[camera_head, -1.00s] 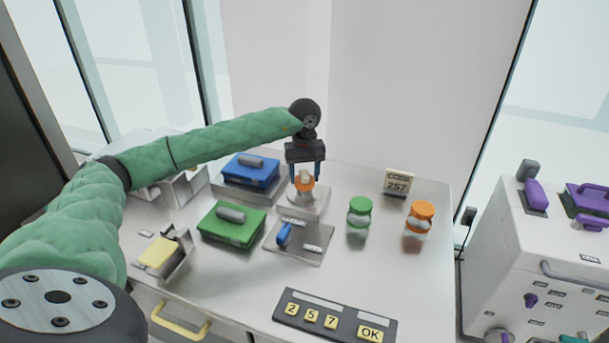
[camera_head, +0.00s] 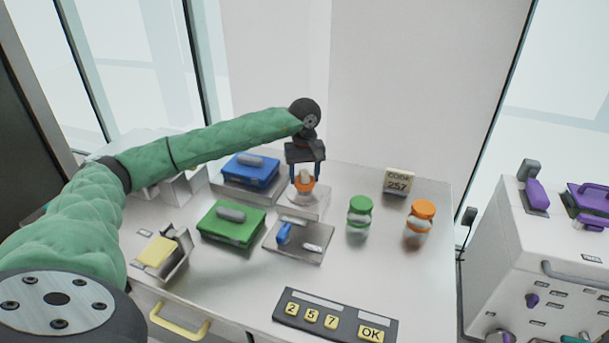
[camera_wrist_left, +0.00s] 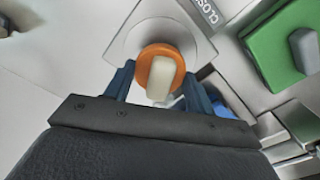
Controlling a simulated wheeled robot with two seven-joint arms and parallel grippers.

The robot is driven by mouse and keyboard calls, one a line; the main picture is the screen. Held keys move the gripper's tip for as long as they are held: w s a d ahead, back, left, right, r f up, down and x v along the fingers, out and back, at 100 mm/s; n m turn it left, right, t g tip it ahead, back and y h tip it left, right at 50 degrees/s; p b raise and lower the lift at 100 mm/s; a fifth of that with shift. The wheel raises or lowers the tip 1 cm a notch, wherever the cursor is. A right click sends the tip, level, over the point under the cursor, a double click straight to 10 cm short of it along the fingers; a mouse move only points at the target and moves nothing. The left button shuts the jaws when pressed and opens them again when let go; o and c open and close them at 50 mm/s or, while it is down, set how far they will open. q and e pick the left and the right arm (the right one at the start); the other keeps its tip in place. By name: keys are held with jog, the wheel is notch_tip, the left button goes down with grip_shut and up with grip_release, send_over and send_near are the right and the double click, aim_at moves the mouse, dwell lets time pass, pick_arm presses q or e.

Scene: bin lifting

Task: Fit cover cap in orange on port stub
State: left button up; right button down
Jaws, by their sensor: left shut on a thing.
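The orange cover cap (camera_head: 304,185) with a pale grip tab is between the blue fingers of my left gripper (camera_head: 305,178), which is shut on it. In the left wrist view the orange cap (camera_wrist_left: 152,58) and its pale tab sit between the fingertips of the gripper (camera_wrist_left: 158,82). The cap is over a pale square base (camera_head: 305,202), which also shows in the wrist view (camera_wrist_left: 197,18). The port stub under the cap is hidden, so I cannot tell how far the cap is seated. My right gripper is out of view.
A blue case (camera_head: 251,169) and a green case (camera_head: 233,222) lie left of the base. A plate with a blue lever (camera_head: 284,233) is in front. A green-lidded jar (camera_head: 360,211) and an orange-lidded jar (camera_head: 420,216) stand right. A keypad (camera_head: 334,317) is at the front edge.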

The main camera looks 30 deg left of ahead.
pick_arm(q)
jog(key=shift+f+b, duration=0.15)
jog(key=shift+b, duration=0.15)
dwell(0.5)
jog(key=o, duration=1.5)
jog(key=shift+r+p, duration=0.6)
jog(key=shift+r, duration=2.65)
